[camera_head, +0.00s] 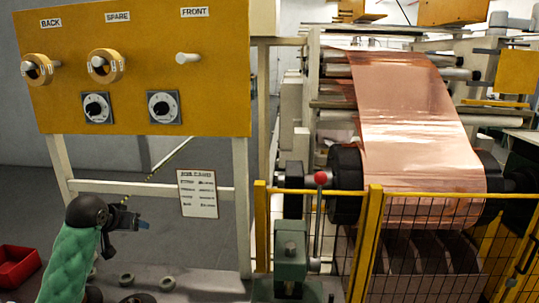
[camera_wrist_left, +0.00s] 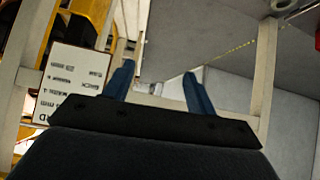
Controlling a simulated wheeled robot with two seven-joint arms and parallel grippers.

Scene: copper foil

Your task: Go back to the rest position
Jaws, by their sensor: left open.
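My left gripper (camera_head: 143,225) is at the lower left of the head view, at the end of my green-sleeved arm, in front of the lower frame of the yellow board. In the left wrist view its two blue fingers (camera_wrist_left: 156,88) stand apart with nothing between them. The yellow board (camera_head: 140,121) carries pegs labelled BACK, SPARE and FRONT. A tape-like ring hangs on the BACK peg (camera_head: 39,69) and another on the SPARE peg (camera_head: 106,66). The FRONT peg (camera_head: 188,58) is bare. My right gripper is not in view.
Two dials (camera_head: 164,107) sit on the board below the pegs. A printed card (camera_head: 198,193) hangs on the frame and shows in the wrist view (camera_wrist_left: 74,80). At right, copper foil (camera_head: 405,100) runs over rollers behind a yellow mesh guard (camera_head: 372,240). A red bin (camera_head: 18,266) lies lower left.

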